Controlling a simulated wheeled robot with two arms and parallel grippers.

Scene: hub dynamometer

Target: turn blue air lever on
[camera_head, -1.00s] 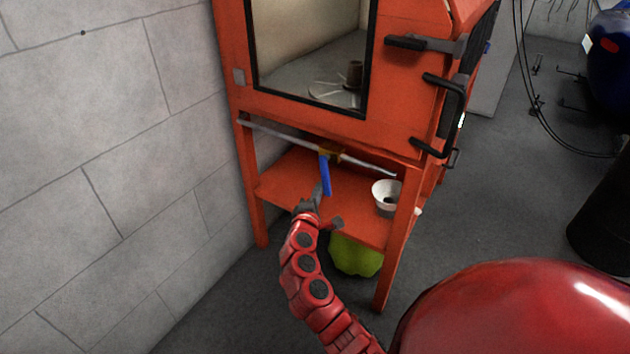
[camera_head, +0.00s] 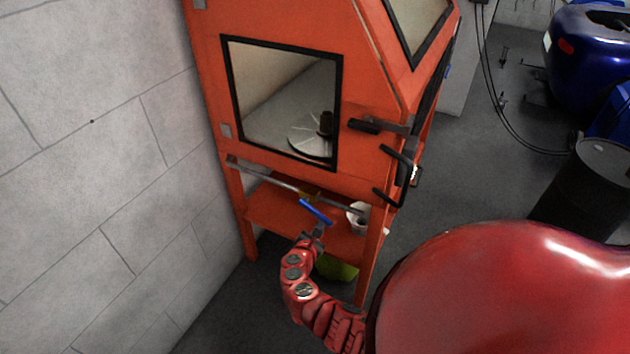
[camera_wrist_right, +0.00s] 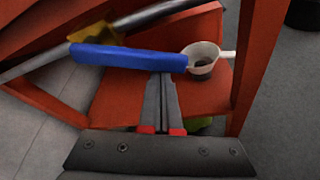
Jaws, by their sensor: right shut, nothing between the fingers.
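The blue lever (camera_head: 315,211) sits on a brass valve (camera_head: 309,194) in the grey pipe under the orange cabinet. In the head view the lever slants down to the right. My right gripper (camera_head: 318,233) is at the lever's lower right end. My left gripper is out of view.
The grey pipe (camera_head: 270,180) runs below the orange cabinet (camera_head: 185,20) with its window. A white cup (camera_head: 355,213) stands on the orange shelf (camera_head: 270,208), right of the lever. A green object (camera_head: 337,268) is below the shelf. A block wall (camera_head: 90,170) stands at left.

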